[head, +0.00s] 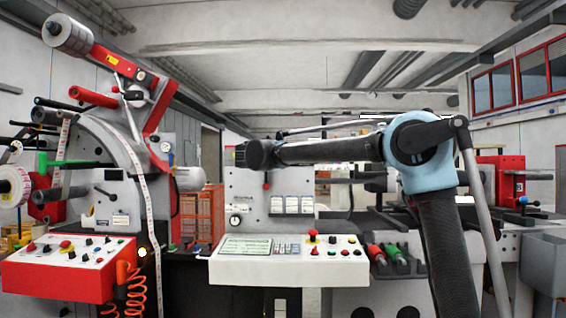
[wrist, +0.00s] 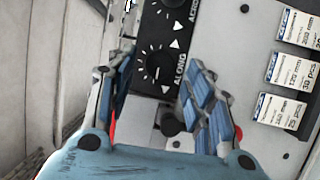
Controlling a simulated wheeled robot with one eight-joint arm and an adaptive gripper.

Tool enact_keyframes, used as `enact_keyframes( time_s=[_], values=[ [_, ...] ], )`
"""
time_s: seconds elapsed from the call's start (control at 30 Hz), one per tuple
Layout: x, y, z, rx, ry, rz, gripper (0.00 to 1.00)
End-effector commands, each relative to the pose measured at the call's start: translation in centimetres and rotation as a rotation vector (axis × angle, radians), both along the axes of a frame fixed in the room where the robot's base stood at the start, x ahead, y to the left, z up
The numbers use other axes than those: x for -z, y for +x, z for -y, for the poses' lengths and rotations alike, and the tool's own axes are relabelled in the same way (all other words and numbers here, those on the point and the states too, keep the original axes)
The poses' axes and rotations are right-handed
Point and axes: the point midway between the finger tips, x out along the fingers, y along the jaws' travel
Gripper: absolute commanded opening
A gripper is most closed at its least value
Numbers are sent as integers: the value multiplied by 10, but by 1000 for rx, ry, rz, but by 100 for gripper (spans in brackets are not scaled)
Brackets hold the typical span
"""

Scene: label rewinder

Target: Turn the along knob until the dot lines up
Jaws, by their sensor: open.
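The along knob (wrist: 158,68) is a black round knob on a black panel strip in the wrist view, with the label ALONG beside it and white tick marks around it. My gripper (wrist: 159,72) is open, with one blue-padded finger on each side of the knob. I see a gap on both sides and cannot tell the depth between fingertips and panel. White triangles show on the strip near the knob. A dot is too small to make out. In the head view I cannot pick out the knob or my gripper's fingers.
A second knob (wrist: 184,3), labelled ACROSS, is partly cut off at the top of the wrist view. White label cards (wrist: 286,68) sit to the right on the grey panel. A dark round knob (wrist: 172,124) lies below, between the fingers. A white control console (head: 290,268) stands below the grey panel.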

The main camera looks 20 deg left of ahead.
Motion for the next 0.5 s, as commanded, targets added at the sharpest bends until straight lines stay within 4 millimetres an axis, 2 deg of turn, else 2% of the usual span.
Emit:
enact_keyframes(
  time_s=[0.1,0.3,0.5],
  values=[
    [0,-25,-5,-3,0,0,48],
    [1,-60,-11,-2,0,-1,48],
    [1,-81,-14,-1,0,-2,48]
  ],
)
